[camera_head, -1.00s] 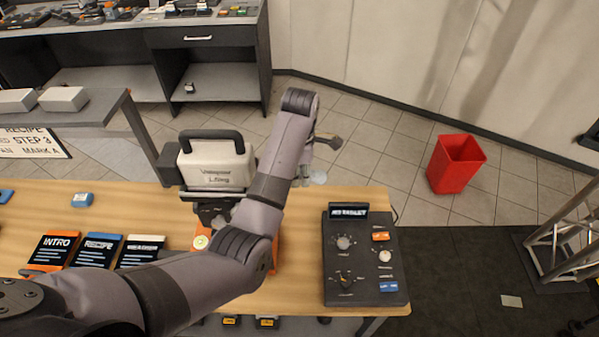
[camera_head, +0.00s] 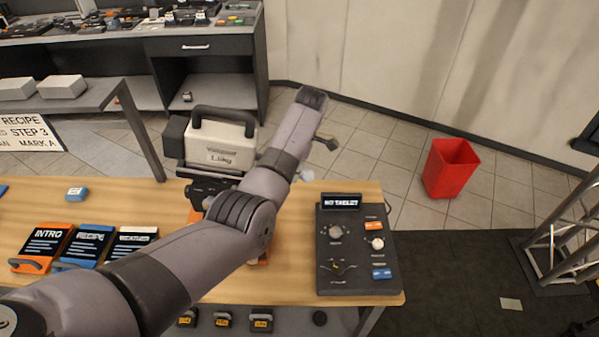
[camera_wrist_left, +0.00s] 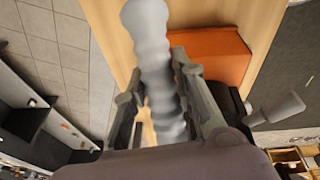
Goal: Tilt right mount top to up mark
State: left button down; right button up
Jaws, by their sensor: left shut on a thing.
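The mount stands on the wooden table with a beige box (camera_head: 218,145) on top, its black carry handle upward; the box leans slightly, with its right side lower in the head view. My forearm hides most of the mount's middle; a bit of orange base (camera_head: 260,258) shows. In the left wrist view, my left gripper (camera_wrist_left: 165,95) is shut on a grey ribbed handle (camera_wrist_left: 157,60). An orange block (camera_wrist_left: 210,55) lies beyond it, and a black lever with a grey grip (camera_wrist_left: 278,107) sticks out at right. I see no up mark. My right gripper is out of view.
A dark control panel (camera_head: 357,245) with knobs stands right of the mount. Several cards, including INTRO (camera_head: 42,246), lie at the left. A red bin (camera_head: 451,168) stands on the floor, and a metal truss (camera_head: 560,250) is at far right.

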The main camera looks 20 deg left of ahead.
pick_arm(q)
jog(key=shift+d+f+y+b, duration=0.25)
jog(key=shift+f+y+b, duration=0.35)
jog(key=shift+f, duration=0.35)
jog(key=shift+a+f, duration=0.15)
jog(key=shift+a, duration=0.1)
jog(key=shift+s+a, duration=0.15)
jog(key=shift+a, duration=0.05)
jog(key=shift+g, duration=0.3)
jog(key=c, duration=1.8)
grip_release()
jog(key=o, duration=0.4)
jog(key=shift+o, duration=0.4)
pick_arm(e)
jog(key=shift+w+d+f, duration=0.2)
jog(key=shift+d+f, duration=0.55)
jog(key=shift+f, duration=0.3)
pick_arm(q)
jog(key=v, duration=1.2)
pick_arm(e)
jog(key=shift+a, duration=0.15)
